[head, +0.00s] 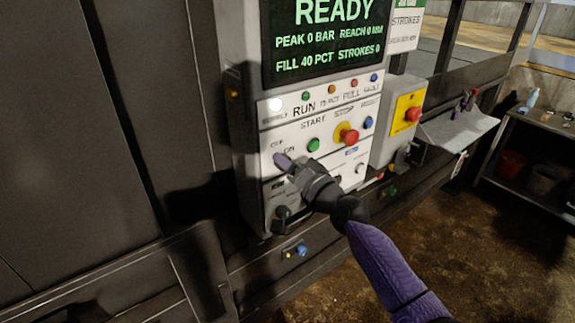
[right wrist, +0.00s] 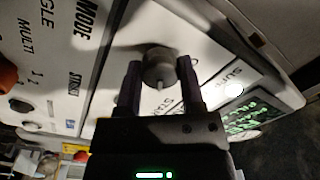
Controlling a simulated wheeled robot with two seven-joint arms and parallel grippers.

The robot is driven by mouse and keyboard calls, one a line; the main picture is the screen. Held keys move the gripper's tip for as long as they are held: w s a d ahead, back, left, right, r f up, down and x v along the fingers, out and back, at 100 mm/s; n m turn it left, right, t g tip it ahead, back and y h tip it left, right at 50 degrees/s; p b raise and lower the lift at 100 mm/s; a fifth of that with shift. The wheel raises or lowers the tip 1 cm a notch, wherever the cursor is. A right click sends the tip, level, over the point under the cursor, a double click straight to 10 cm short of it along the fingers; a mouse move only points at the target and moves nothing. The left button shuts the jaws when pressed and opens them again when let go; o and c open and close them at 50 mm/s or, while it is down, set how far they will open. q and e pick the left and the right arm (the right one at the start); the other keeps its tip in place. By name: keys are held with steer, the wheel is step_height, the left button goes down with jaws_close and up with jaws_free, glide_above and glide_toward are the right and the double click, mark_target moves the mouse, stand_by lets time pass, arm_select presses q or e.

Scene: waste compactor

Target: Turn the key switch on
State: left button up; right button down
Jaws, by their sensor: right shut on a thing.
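The key switch (right wrist: 159,66) is a round grey knob with a small pin on its face, set in the white control panel (head: 322,130). My right gripper (right wrist: 160,75) has one purple finger on each side of the knob and is shut on it. In the head view my right gripper (head: 287,163) is at the panel's lower left, just below the OFF and ON labels, and hides the switch there. Which way the key points cannot be told. My left gripper is not in view.
A green screen (head: 325,30) above the panel reads READY. A green button (head: 313,145) and a red button (head: 348,135) sit close right of my gripper. A black knob (head: 284,214) is below. A yellow-backed red stop button (head: 412,114) is farther right.

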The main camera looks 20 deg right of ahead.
stand_by(0.4)
steer(key=shift+c, duration=1.1)
jaws_free()
steer(key=v, duration=1)
steer(key=shift+f, duration=0.1)
